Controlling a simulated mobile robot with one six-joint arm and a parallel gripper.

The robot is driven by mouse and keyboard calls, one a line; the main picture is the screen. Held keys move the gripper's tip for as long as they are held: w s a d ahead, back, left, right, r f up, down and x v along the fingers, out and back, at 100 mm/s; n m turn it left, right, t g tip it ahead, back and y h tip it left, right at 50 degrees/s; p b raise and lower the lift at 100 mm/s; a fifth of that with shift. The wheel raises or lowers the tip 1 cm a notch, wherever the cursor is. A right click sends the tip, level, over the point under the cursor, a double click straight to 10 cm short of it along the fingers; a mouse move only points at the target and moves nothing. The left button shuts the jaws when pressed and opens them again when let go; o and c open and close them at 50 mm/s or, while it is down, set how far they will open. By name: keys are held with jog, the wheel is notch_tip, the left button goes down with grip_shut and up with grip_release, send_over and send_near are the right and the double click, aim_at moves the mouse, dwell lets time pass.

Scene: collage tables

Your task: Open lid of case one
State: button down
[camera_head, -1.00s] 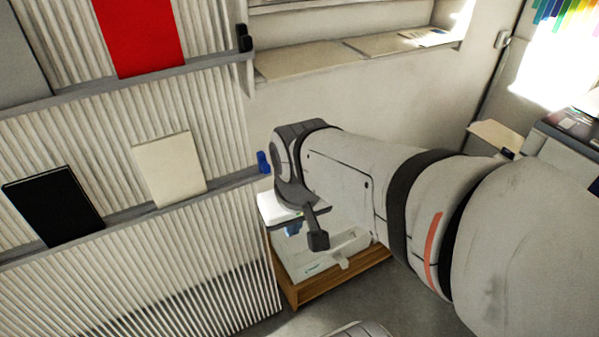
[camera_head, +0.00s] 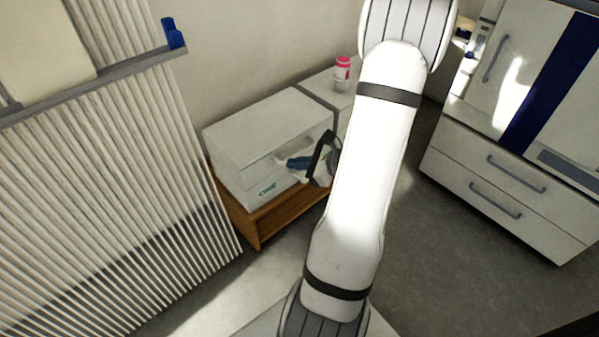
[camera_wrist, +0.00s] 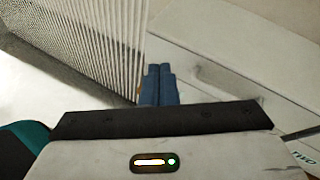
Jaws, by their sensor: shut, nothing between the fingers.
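A white case (camera_head: 235,125) sits on a low wooden stand at the centre left in the head view. It looks shut, with a pale handle on its front and a small green label I cannot read clearly. My gripper (camera_head: 294,163), with blue fingers, is in front of the case near the handle. In the wrist view my gripper (camera_wrist: 160,72) has its fingers together with nothing between them. A white case surface (camera_wrist: 245,40) with a handle lies to their right. Green lettering at the lower right there looks like "TWO". I cannot tell whether the fingers touch the case.
A second white box (camera_head: 318,83) stands behind, with a pink-capped bottle (camera_head: 342,72) on it. The wooden stand (camera_head: 262,222) is below. A slatted rack (camera_head: 90,200) is at left. A white cabinet with drawers (camera_head: 500,170) is at right. Grey floor between is clear.

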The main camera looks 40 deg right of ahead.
jog(key=s+d+f+m+t+h+b, duration=0.25)
jog(key=d+f+m+h+b, duration=0.2)
jog(key=d+f+m, duration=0.45)
jog(key=shift+n+h, duration=0.35)
jog(key=shift+n, duration=0.45)
jog(key=shift+w+d+r+b+x, duration=0.15)
jog(key=shift+b+x, duration=0.6)
jog(key=shift+x, duration=1)
jog(key=shift+w+d+r+b+x, duration=0.1)
jog(key=shift+d+r+b+x, duration=0.4)
jog(key=shift+x, duration=1.3)
jog(key=shift+f+b+x, duration=0.1)
jog(key=shift+b+x, duration=0.85)
jog(key=shift+x, duration=0.8)
